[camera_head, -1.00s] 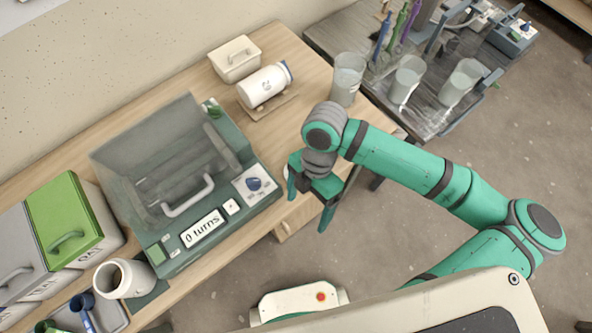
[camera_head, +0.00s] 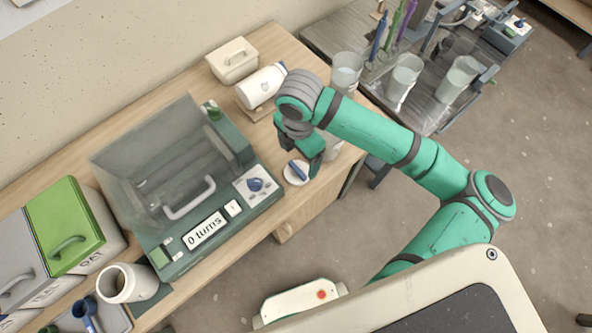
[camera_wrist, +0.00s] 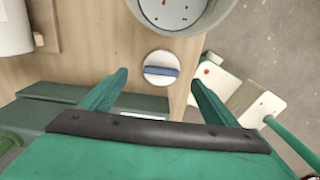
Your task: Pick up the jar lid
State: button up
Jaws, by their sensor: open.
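The jar lid (camera_head: 296,173) is a white disc with a blue bar handle across its top. It lies on the wooden table near the front edge, right of the green machine, partly hidden by my gripper in the head view. In the wrist view the lid (camera_wrist: 160,69) shows whole, with its bar roughly crosswise. My gripper (camera_wrist: 158,80) is open and empty, pointing down. In the wrist view the lid appears between and just beyond the two green fingertips. The fingers look apart from it; the exact height above it cannot be told.
A pale bucket (camera_wrist: 185,12) stands close beside the lid. The green machine (camera_head: 207,232) with a clear hood lies to the left. A white jar (camera_head: 262,86) lies on its side on a wooden rest behind, near a lidded box (camera_head: 233,61). The table edge is close.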

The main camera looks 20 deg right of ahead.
aim_at(298, 169)
jog(key=shift+s+a+f, duration=0.1)
jog(key=shift+s+f, duration=0.05)
jog(key=shift+f, duration=1.6)
jog(key=shift+s+a+f, duration=0.1)
jog(key=shift+f, duration=1.65)
jog(key=c, duration=1.2)
